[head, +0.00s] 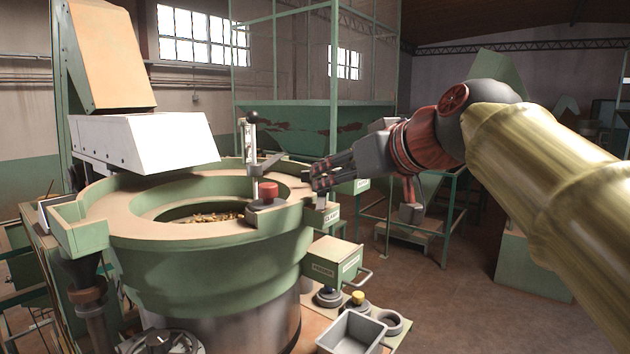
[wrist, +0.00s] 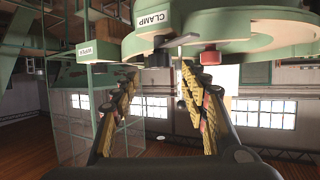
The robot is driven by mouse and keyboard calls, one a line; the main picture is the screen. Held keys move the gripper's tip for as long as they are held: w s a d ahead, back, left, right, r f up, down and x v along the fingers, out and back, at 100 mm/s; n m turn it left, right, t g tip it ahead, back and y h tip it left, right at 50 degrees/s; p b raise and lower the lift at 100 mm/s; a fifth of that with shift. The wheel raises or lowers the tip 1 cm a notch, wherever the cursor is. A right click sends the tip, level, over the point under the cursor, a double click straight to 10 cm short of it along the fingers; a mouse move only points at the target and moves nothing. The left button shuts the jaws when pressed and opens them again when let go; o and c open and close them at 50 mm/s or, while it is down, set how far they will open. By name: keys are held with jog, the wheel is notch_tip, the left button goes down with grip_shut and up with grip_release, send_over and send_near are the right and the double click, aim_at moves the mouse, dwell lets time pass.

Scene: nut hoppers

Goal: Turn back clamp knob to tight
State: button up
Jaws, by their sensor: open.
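The green bowl feeder (head: 190,232) stands left of centre in the head view, with nuts inside. My gripper (head: 316,174) is open and empty just right of the bowl's rim. In the wrist view my gripper (wrist: 159,75) has its two fingers spread. A sign reading CLAMP (wrist: 152,20) is on a green part beyond the fingers, with a small black knob (wrist: 158,59) close by, between the fingertips in the picture; contact cannot be told. A red knob (head: 268,190) sits on the near right rim; a red knob (wrist: 210,55) also shows behind the right finger.
A post with a black ball top (head: 251,118) and a lever rises from the rim, left of my gripper. A white chute (head: 145,142) overhangs the bowl. A labelled green box (head: 336,259) and a grey tray (head: 352,332) lie below. Open floor lies to the right.

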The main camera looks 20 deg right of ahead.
aim_at(321, 193)
jog(key=shift+p+x, duration=0.5)
jog(key=shift+x, duration=2.95)
jog(key=shift+s+r, duration=0.1)
jog(key=shift+c, duration=0.8)
jog(key=c, duration=1)
grip_shut()
